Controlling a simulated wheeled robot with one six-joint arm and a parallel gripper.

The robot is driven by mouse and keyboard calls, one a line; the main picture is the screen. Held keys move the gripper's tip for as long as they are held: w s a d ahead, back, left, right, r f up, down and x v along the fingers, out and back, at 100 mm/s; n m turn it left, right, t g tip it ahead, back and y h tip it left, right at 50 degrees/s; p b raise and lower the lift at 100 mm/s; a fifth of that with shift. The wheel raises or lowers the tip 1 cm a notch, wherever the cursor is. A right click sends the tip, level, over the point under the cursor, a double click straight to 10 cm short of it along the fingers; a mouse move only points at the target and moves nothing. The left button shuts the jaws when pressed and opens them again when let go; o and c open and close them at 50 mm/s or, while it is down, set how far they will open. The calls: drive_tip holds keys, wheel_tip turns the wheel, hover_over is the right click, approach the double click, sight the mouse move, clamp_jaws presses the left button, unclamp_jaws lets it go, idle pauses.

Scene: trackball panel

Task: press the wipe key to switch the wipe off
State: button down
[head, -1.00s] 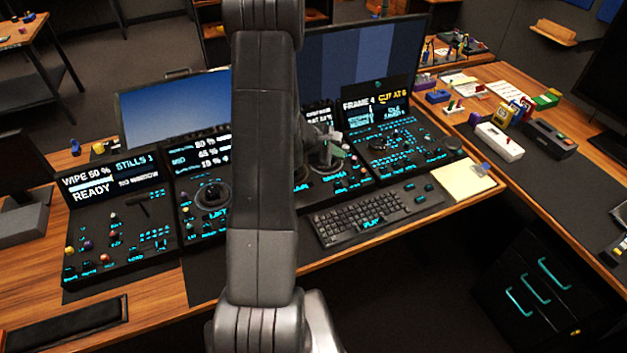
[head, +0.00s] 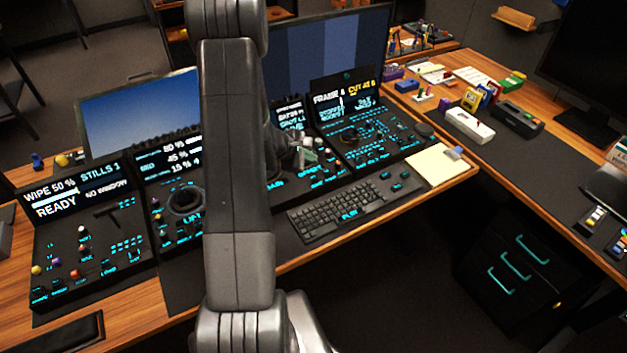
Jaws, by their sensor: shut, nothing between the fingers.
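The left panel (head: 60,235) carries a lit display (head: 75,193) reading "WIPE 50 %", "STILLS 1" and "READY". Below it are a dark T-shaped lever (head: 106,214), coloured knobs and small cyan-lettered keys. The lettering is too small to tell which key is the wipe key. My arm crosses the middle of the head view and hides part of the panels. My gripper (head: 304,152) shows partly past the arm's right side, over the panel just right of the arm. It looks shut and empty, well away from the left panel.
A panel with a ring-shaped control (head: 185,199) stands between the left panel and my arm. A right panel (head: 365,135), a keyboard (head: 335,212) and a cream pad (head: 437,166) lie to the right. Monitors stand behind. A dark pad (head: 62,338) lies at the front left.

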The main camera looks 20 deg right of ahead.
sight(310, 178)
wheel_tip(310, 178, down, 3)
drive_tip(key=shift+f+b, duration=0.1)
drive_tip(key=shift+b, duration=0.75)
drive_tip(key=shift+f+b, duration=0.75)
drive_tip(key=shift+b, duration=0.35)
drive_tip(key=shift+f+b, duration=0.25)
drive_tip(key=shift+b, duration=0.1)
drive_tip(key=shift+f+b, duration=0.2)
drive_tip(key=shift+b, duration=0.3)
drive_tip(key=shift+f+b, duration=0.45)
drive_tip(key=shift+b, duration=0.3)
idle(0.9)
drive_tip(key=shift+r, duration=0.1)
drive_tip(key=shift+r+p, duration=0.35)
drive_tip(key=shift+r, duration=0.5)
drive_tip(key=shift+r+p, duration=1.4)
drive_tip(key=shift+r, duration=1.1)
